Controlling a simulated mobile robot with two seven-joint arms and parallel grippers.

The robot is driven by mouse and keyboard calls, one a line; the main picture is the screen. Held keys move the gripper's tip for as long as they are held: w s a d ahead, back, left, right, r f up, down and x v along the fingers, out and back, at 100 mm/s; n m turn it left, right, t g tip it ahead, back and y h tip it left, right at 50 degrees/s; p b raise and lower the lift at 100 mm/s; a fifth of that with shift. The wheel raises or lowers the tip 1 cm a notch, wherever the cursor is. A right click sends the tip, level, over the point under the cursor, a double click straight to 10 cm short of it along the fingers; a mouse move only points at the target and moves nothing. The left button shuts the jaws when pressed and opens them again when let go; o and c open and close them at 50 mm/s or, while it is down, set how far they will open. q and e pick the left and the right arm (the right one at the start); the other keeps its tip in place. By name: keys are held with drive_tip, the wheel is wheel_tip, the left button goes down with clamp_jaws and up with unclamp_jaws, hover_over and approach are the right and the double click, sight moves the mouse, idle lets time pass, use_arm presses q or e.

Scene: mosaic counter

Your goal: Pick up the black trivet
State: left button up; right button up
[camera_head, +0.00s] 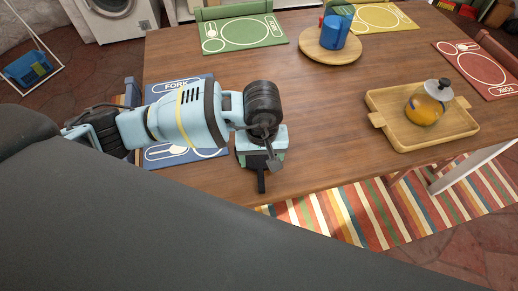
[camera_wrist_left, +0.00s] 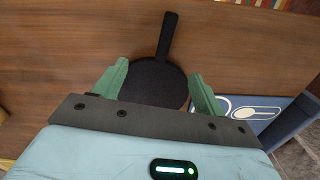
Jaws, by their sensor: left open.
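The black trivet is a flat round disc with a straight handle. In the left wrist view the trivet (camera_wrist_left: 156,80) lies on the table between and beyond my green fingertips, handle pointing up. In the head view my gripper hides most of it, and its handle (camera_head: 261,183) sticks out toward the table's near edge. My left gripper (camera_head: 262,158) is over the trivet, pointing down. In the left wrist view the left gripper (camera_wrist_left: 160,86) is open, one finger on each side of the disc. I cannot tell whether the fingers touch it. My right gripper is out of view.
A blue placemat (camera_head: 165,154) lies beside the trivet, partly under my arm. A wooden tray (camera_head: 448,136) with a glass teapot (camera_head: 426,104) stands at the right. A round board (camera_head: 316,50) with a blue mug (camera_head: 334,32) stands farther back. The table's middle is clear.

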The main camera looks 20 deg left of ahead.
sight(260, 169)
use_arm(q)
drive_tip(key=shift+a+f, duration=0.15)
drive_tip(key=shift+f, duration=2.45)
drive_tip(key=shift+c, duration=0.2)
clamp_jaws()
drive_tip(key=shift+w+r, duration=0.1)
